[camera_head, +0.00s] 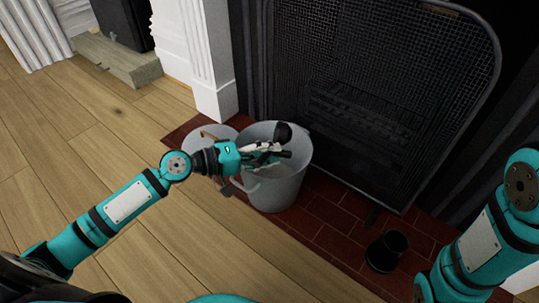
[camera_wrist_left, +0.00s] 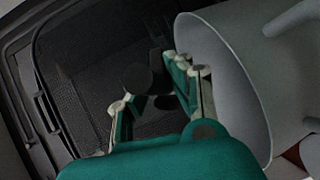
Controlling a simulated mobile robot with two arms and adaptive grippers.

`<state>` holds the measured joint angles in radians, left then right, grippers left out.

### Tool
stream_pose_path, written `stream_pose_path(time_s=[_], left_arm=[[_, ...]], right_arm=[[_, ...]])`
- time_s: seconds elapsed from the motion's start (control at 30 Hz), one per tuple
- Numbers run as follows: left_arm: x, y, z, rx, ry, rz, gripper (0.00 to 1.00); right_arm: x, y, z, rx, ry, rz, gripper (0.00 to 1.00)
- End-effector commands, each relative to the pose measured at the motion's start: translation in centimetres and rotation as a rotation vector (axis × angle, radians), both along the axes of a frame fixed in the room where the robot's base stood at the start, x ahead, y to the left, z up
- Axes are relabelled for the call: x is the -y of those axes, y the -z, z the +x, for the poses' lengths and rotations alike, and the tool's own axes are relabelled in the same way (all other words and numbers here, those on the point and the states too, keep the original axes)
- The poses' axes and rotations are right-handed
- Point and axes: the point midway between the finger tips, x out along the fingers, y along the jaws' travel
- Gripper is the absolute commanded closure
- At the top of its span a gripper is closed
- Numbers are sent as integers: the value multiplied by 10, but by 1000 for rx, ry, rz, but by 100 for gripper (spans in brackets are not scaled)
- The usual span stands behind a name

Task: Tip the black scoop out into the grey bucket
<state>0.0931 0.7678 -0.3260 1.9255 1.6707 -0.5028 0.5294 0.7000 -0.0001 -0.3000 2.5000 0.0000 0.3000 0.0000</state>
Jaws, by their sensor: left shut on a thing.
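The grey bucket (camera_head: 280,188) stands on the red brick hearth in front of the fire screen. Its grey wall and rim also show at the right of the left wrist view (camera_wrist_left: 238,75). My left gripper (camera_head: 272,152) is over the bucket's mouth and shut on the black scoop (camera_head: 283,133). In the left wrist view the scoop shows as a dark rounded shape (camera_wrist_left: 138,78) by the fingertips. Much of the scoop is hidden by the fingers, and I cannot tell whether it holds anything. The bucket's inside is mostly hidden. My right gripper is out of view.
A second pale grey vessel (camera_head: 201,148) with a wooden handle stands left of the bucket, close to it. A black cup-like vessel (camera_head: 386,251) stands on the brick hearth (camera_head: 325,225) at the right. The mesh fire screen (camera_head: 375,95) rises behind. The wooden floor (camera_head: 215,250) in front is clear.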

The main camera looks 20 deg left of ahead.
Motion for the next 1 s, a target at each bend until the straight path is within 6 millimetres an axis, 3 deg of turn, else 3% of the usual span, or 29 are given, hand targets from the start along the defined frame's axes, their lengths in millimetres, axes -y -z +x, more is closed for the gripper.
stream_pose_path(time_s=[0.47, 1.0], left_arm=[[-4, 5, -1, 37, 0, -121, 100], [-4, 2, -1, 43, 1, -131, 100]], right_arm=[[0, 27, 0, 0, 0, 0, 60], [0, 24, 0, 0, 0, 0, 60]])
